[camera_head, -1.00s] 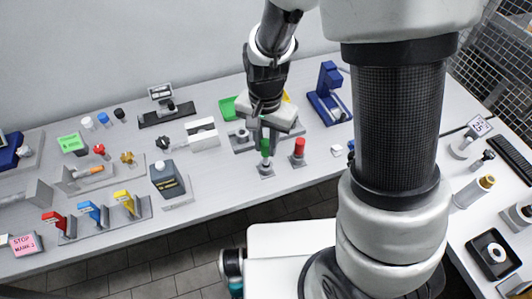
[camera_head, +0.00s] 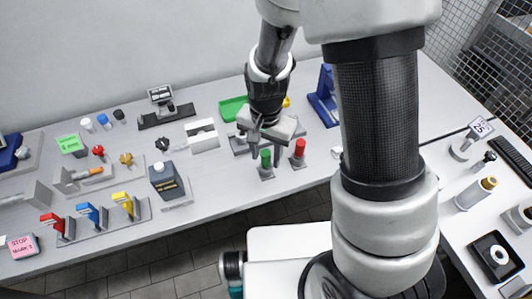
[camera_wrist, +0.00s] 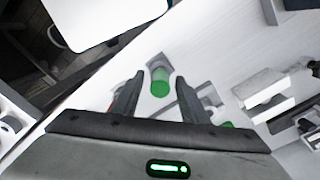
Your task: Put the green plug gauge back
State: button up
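The green plug gauge (camera_head: 265,159) stands upright in its small grey base (camera_head: 266,174) near the front edge of the bench. In the wrist view the green plug gauge (camera_wrist: 160,83) shows beyond and between my fingertips, with space on both sides. My gripper (camera_head: 259,143) is just above the gauge in the head view; in the wrist view its two fingers (camera_wrist: 160,77) are apart and empty. The gripper hides part of the fixture behind it.
A red plug gauge (camera_head: 299,148) stands close to the right in its own base. A green tray (camera_head: 232,108) and a blue stand (camera_head: 323,98) are behind. A dark grey box (camera_head: 164,180) stands to the left. The bench's front edge is near.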

notch_tip(320, 180, up, 13)
jog(key=p, duration=0.2)
jog(key=s+d+r+n+t, duration=0.2)
jog(key=s+d+r, duration=0.3)
jog(key=r, duration=0.3)
jog(key=s+d+r+n+t, duration=0.3)
jog(key=s+d+r, duration=0.2)
jog(key=r, duration=0.3)
jog(key=shift+s+d+r+n+t, duration=0.15)
jog(key=shift+d+n+t, duration=0.15)
jog(key=shift+d+n, duration=0.1)
jog(key=shift+a, duration=0.1)
